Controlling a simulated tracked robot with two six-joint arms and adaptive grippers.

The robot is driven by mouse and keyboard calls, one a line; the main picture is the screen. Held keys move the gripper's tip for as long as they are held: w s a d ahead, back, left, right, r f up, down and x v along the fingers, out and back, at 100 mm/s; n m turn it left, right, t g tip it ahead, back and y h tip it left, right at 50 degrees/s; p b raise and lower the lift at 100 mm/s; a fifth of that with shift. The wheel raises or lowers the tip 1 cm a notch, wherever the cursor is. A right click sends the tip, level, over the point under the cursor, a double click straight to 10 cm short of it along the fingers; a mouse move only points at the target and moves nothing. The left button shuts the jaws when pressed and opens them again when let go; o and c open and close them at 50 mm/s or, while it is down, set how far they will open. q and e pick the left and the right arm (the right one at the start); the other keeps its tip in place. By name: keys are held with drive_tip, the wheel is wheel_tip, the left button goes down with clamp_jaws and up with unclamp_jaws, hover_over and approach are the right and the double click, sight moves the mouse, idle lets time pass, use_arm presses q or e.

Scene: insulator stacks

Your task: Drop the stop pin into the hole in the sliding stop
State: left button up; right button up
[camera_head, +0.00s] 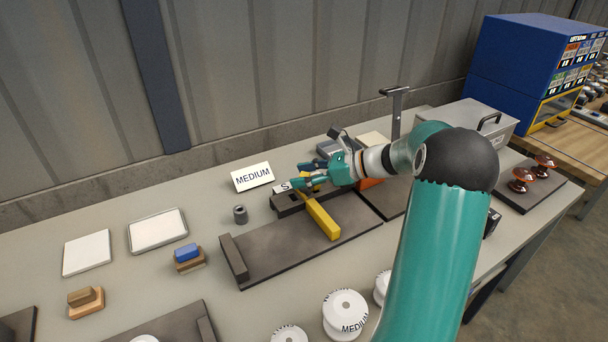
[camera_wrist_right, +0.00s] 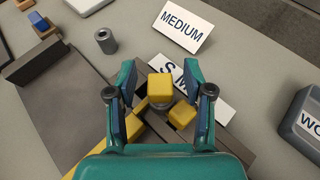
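My right gripper (camera_head: 301,175) reaches in over the dark fixture; in the wrist view its two fingers (camera_wrist_right: 159,75) stand apart. A yellow square head on a short grey round part (camera_wrist_right: 160,88), seemingly the stop pin, lies between them with a gap on both sides. A long yellow bar (camera_head: 322,218), seemingly the sliding stop, lies across the dark base plate (camera_head: 285,248). Its hole is not visible to me. My left gripper is out of view.
A MEDIUM sign (camera_head: 252,177) and a hollow grey cylinder (camera_head: 240,214) stand left of the gripper. White discs (camera_head: 345,314) lie at the front. A grey box (camera_head: 472,126) and a T-handled post (camera_head: 395,112) stand behind right. Bench around the cylinder is clear.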

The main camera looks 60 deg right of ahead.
drive_tip(key=v, duration=1.2)
drive_tip(key=shift+d+f, duration=0.1)
drive_tip(key=shift+f, duration=0.05)
idle(0.3)
